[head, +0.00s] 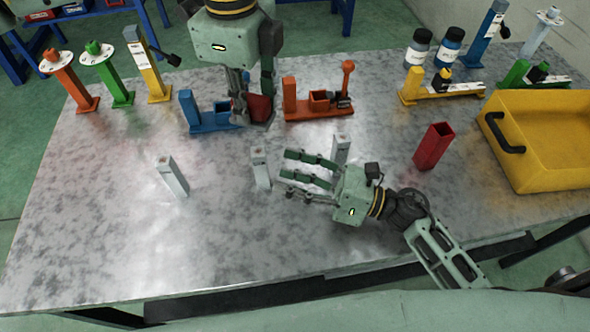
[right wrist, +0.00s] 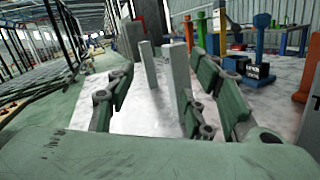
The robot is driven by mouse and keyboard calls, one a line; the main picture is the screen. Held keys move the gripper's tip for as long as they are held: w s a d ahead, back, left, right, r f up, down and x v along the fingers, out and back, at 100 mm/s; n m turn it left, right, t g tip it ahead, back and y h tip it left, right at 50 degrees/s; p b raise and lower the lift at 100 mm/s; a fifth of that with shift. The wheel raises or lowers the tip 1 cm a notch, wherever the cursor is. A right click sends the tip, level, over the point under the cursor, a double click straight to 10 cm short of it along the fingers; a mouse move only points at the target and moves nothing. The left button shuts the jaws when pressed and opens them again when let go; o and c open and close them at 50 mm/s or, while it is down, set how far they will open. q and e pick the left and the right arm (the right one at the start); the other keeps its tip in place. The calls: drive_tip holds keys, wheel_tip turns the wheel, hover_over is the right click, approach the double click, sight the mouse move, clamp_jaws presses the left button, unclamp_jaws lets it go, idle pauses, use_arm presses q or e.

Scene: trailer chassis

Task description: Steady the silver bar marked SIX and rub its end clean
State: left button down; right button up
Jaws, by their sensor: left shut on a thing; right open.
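Three silver bars stand upright on the metal table: a left one (head: 174,178), a middle one (head: 261,170) and a right one (head: 341,147). The marks on their tops are too small to read, so I cannot tell which is SIX. My left gripper (head: 250,112) is shut on a dark red piece (head: 259,107), behind the middle bar. My right gripper (head: 287,175) is open, its fingers pointing left toward the middle bar and just short of it. In the right wrist view, two silver bars show between the spread fingers, a nearer one (right wrist: 178,72) and a farther one (right wrist: 149,66).
A blue fixture (head: 207,115) and an orange fixture (head: 318,105) stand behind the bars. A hollow red post (head: 433,147) and a yellow bin (head: 545,140) are at right. Orange, green and yellow posts stand at back left. The table's front left is clear.

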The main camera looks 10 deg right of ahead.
sight(261, 167)
drive_tip(key=w+f+n, duration=0.1)
drive_tip(key=w+n+h, duration=0.1)
drive_tip(key=n, duration=0.1)
drive_tip(key=shift+d+f+g, duration=0.3)
drive_tip(key=shift+d+f, duration=0.1)
drive_tip(key=shift+w+f+n, duration=0.2)
drive_tip(key=shift+n, duration=0.2)
drive_tip(key=x, duration=0.7)
drive_tip(key=shift+a+f, duration=0.15)
drive_tip(key=shift+a, duration=0.05)
clamp_jaws()
